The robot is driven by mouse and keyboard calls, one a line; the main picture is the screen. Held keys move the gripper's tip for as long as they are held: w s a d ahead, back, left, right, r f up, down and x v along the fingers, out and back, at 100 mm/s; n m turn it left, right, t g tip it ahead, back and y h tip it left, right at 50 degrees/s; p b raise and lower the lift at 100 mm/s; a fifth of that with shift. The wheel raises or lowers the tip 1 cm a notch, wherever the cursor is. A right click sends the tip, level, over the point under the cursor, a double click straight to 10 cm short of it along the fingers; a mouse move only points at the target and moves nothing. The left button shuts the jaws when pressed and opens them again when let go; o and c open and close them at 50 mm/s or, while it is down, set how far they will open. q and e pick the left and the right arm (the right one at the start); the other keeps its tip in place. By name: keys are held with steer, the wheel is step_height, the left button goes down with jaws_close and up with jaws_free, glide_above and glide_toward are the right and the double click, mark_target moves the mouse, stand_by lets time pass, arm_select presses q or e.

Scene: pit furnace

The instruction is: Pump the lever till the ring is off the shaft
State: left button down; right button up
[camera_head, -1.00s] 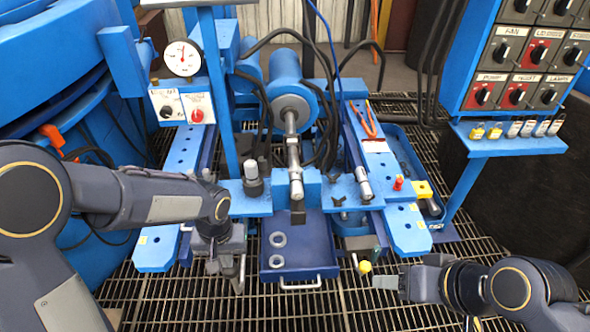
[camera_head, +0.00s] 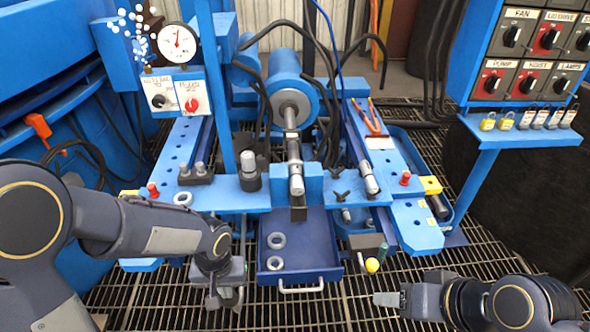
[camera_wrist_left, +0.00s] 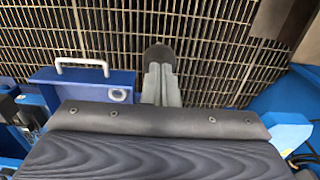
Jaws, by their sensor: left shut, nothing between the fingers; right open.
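The shaft (camera_head: 294,160) runs forward from the blue cylinder (camera_head: 287,80) to a dark block above the drawer. I cannot make out a ring on it. Two grey rings, a rear one (camera_head: 276,240) and a front one (camera_head: 274,263), lie in the blue drawer (camera_head: 312,235). My left gripper (camera_head: 226,294) is shut and empty, low at the drawer's left. In the left wrist view its fingers (camera_wrist_left: 160,85) lie together, with a dark rounded end (camera_wrist_left: 158,53) just past the tips, possibly the lever's. My right gripper (camera_head: 388,299) is open and empty, near a yellow knob (camera_head: 372,265).
A gauge (camera_head: 177,43) stands above two panel knobs (camera_head: 175,95). Pale dots (camera_head: 134,25) spray beside it. Another ring (camera_head: 183,198) lies on the left beam. A switch panel (camera_head: 525,55) and padlock shelf (camera_head: 530,130) stand right. The grating in front is clear.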

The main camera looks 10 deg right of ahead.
arm_select(q)
step_height(320, 180, up, 11)
steer(key=w+p, duration=0.2)
steer(key=p, duration=0.7)
steer(key=shift+w, duration=0.35)
steer(key=shift+f, duration=0.1)
steer(key=shift+f, duration=0.15)
